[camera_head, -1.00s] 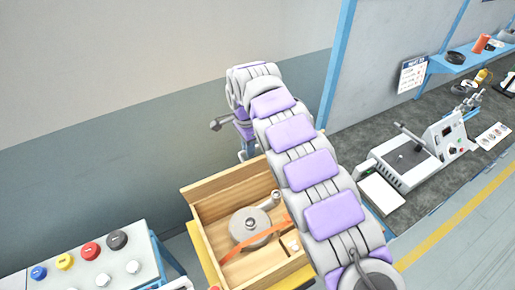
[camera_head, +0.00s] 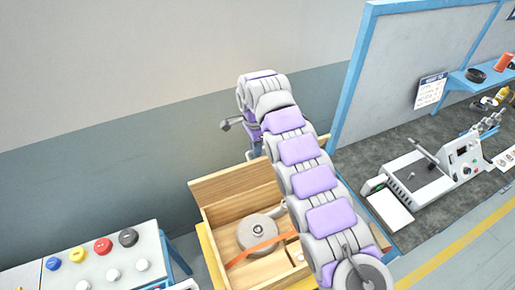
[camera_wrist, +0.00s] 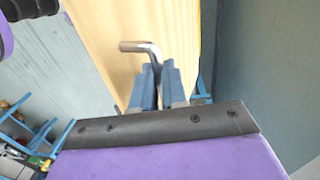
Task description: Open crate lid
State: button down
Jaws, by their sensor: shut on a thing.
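The wooden crate (camera_head: 218,241) stands open at the bottom centre of the head view. Its lid (camera_head: 232,183) is raised along the far edge. Inside lie a grey round blower part (camera_head: 257,231) and an orange strap (camera_head: 262,249). My arm reaches over the crate's right side, and my gripper (camera_head: 252,148) is behind the lid, mostly hidden there. In the wrist view my gripper (camera_wrist: 161,84) has its blue fingers closed around the stem of a bent metal handle (camera_wrist: 139,46) in front of the pale wooden lid panel (camera_wrist: 110,30).
A panel with coloured buttons (camera_head: 98,262) stands at bottom left. A dark bench with a white machine (camera_head: 421,177) is at right, beside a blue-framed partition (camera_head: 358,75). A plain wall rises close behind the crate.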

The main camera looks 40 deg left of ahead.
jog(key=shift+d+f, duration=0.1)
jog(key=shift+f, duration=0.15)
jog(key=c, duration=1.5)
grip_release()
jog(key=o, duration=0.3)
jog(key=shift+w+a+f, duration=0.15)
jog(key=shift+a+f, duration=0.05)
jog(key=shift+a, duration=0.4)
jog(key=shift+o, duration=0.2)
jog(key=shift+d+r, duration=0.35)
jog(key=shift+d, duration=0.1)
jog(key=shift+r, duration=0.3)
notch_tip(320, 180, up, 7)
jog(key=p, duration=0.3)
jog(key=shift+w+a+f, duration=0.2)
jog(key=shift+w+a, duration=0.05)
jog(key=shift+a, duration=0.15)
jog(key=shift+a+f, duration=0.1)
jog(key=shift+a, duration=0.1)
jog(key=shift+c, duration=0.3)
